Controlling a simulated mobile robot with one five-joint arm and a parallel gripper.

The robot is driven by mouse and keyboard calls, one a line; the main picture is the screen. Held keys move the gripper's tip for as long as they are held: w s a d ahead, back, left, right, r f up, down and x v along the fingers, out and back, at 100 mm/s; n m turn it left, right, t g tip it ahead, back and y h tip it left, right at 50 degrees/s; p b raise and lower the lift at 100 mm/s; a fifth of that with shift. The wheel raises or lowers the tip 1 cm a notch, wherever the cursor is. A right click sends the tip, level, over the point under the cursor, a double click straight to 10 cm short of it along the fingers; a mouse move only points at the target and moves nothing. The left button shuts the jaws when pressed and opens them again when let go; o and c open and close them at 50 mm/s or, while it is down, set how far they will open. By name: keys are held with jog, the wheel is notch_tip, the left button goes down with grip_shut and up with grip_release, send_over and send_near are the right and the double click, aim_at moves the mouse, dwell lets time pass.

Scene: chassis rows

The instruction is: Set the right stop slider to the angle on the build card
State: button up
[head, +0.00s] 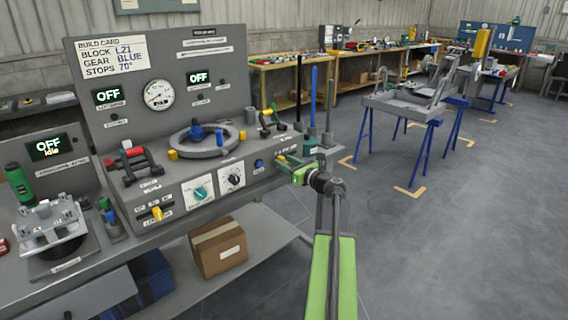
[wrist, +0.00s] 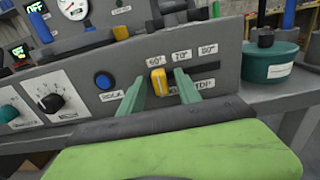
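The right stop slider's yellow knob (wrist: 158,80) stands at the left end of its dark slot, under the 60° label (wrist: 155,59). The 70° (wrist: 181,55) and 80° (wrist: 208,50) labels are to its right. My gripper (wrist: 161,73) is open, with one green finger on each side of the knob and a visible gap to it. The build card (head: 112,55) reads block L21, gear blue, stops 70°.
A blue button (wrist: 103,81) and a black-and-white dial (wrist: 49,102) are left of the slider. A teal round container (wrist: 270,62) stands to the right. The left stop slider's yellow knob (head: 157,213) is lower left on the console. Open floor lies to the right.

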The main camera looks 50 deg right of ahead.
jog(key=shift+w, duration=0.15)
grip_shut()
dwell(1.4)
